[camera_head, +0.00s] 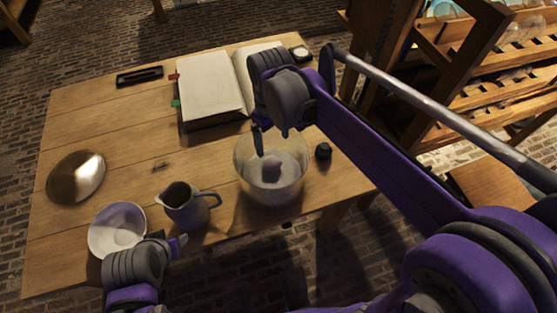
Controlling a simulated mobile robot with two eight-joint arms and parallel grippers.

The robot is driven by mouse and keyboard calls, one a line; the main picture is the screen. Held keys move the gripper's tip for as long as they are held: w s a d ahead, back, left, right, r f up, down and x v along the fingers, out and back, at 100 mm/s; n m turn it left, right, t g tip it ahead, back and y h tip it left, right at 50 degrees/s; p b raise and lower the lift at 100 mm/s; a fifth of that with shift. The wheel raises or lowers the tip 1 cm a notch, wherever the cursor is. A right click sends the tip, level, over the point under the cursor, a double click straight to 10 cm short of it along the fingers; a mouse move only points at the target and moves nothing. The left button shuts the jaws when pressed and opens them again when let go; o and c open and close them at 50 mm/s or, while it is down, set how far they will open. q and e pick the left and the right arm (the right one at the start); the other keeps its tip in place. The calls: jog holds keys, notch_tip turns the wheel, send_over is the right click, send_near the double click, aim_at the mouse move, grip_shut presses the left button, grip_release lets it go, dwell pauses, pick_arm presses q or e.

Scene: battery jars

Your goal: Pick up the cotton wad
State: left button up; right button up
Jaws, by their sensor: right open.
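A small mauve-grey lump (271,166) shows inside the clear glass bowl (293,188) near the table's front right edge. It may be the cotton wad, but I cannot tell for sure. My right gripper (258,142) reaches down over the left part of the glass bowl's mouth, open, with its wrist hiding much of it. It holds nothing that I can see. My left gripper (178,244) is low in the picture, in front of the grey jug. Its fingers are small and partly hidden, so their opening is unclear.
The wooden table (120,180) also bears a grey jug (184,207), a white bowl (118,226), a shiny round dish (76,178), an open book (210,85), a black tray (139,77) and a small dark pot (323,151). A wooden rack (480,65) stands at right.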

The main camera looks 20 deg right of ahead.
aim_at(272, 161)
jog(key=f, duration=0.6)
jog(key=f+b, duration=0.1)
jog(key=f, duration=0.2)
jog(key=shift+s+a+f, duration=0.25)
grip_shut()
notch_tip(272, 161, up, 10)
jog(key=shift+r+p, duration=0.1)
jog(key=shift+p, duration=0.5)
